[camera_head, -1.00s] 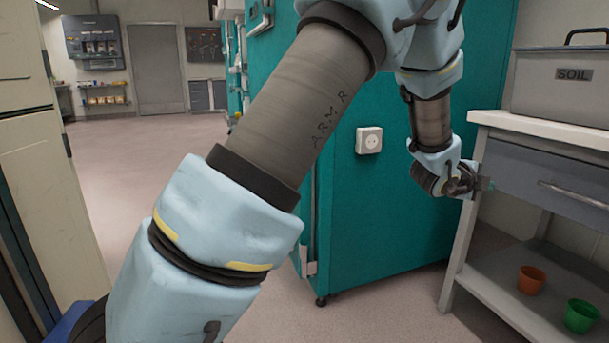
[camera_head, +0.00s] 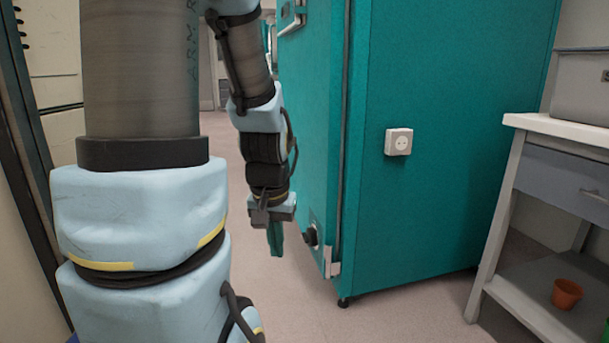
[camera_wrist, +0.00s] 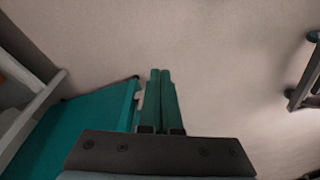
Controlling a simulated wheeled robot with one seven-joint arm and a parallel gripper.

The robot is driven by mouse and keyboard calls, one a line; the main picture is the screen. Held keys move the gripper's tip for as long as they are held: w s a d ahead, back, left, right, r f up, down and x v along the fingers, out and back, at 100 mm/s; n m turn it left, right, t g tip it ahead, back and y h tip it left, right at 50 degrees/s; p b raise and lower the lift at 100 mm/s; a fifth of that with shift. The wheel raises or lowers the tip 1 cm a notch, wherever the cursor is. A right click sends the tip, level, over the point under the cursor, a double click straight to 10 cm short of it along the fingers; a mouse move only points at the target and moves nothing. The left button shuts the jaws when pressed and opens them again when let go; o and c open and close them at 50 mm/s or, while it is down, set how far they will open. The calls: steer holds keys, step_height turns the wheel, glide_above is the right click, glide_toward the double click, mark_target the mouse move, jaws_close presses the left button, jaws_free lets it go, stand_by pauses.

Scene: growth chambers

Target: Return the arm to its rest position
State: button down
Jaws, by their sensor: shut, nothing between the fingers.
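My gripper (camera_head: 275,238) hangs at the end of my arm, pointing down over the floor in the head view. It is left of the teal chamber's front edge, and its green fingers look close together. In the wrist view the two fingers (camera_wrist: 160,100) lie side by side with nothing between them, over bare floor. My upper arm, marked ARM R, stands upright at the left of the head view and hides part of the room behind it.
Pale cabinets (camera_head: 55,60) stand close at the left. Floor between is clear.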

step_height(320, 180, up, 29)
steer(key=s+a+n+p, duration=0.1)
steer(key=s+p, duration=0.1)
steer(key=p, duration=2.7)
steer(key=shift+f+g, duration=0.15)
steer(key=shift+g, duration=0.15)
